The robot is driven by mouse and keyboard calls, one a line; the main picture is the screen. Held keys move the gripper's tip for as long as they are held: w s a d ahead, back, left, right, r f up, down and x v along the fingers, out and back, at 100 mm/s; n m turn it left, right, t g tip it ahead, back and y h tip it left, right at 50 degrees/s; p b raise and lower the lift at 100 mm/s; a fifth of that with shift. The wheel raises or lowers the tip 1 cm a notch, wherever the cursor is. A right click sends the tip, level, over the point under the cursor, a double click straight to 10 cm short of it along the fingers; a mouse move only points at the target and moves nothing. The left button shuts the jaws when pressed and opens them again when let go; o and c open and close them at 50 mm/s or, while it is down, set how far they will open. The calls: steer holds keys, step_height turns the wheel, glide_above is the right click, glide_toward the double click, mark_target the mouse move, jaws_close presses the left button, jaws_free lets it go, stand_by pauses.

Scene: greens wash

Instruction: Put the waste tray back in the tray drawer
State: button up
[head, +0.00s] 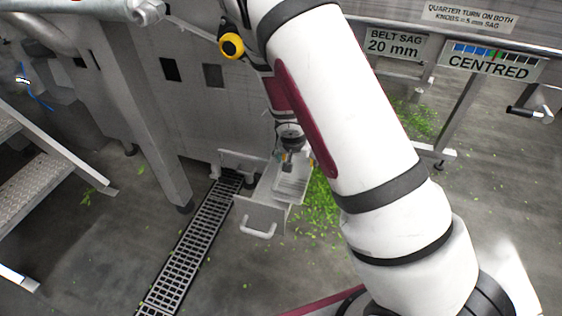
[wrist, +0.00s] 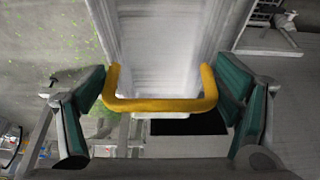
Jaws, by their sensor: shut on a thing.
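The waste tray (wrist: 160,45) is a long, pale, ridged metal tray with a yellow bar handle (wrist: 160,104) at its near end. In the wrist view my gripper (wrist: 160,100) has its green-padded fingers at both sides of the handle and is shut on it. In the head view my gripper (head: 291,148) is low over the open tray drawer (head: 262,214), a grey metal box pulled out of the machine with a bar handle on its front. The tray (head: 291,183) shows at the drawer's opening below my gripper. I cannot tell whether it rests on the drawer's floor.
Green leaf scraps (head: 322,212) lie on the floor right of the drawer. A floor grating (head: 190,255) runs along its left. A machine leg (head: 155,125) and metal steps (head: 35,175) stand at the left. My arm covers much of the right side. The floor before the drawer is clear.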

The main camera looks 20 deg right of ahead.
steer(key=shift+w+a+f+b, duration=0.25)
steer(key=shift+w+a+f, duration=0.5)
steer(key=shift+a+f, duration=0.25)
steer(key=shift+w+a+f+b, duration=0.25)
steer(key=shift+w+a+f, duration=0.5)
steer(key=shift+a, duration=0.35)
steer(key=shift+f, duration=0.2)
steer(key=o, duration=1.8)
steer(key=shift+o, duration=0.2)
steer(key=shift+r, duration=0.15)
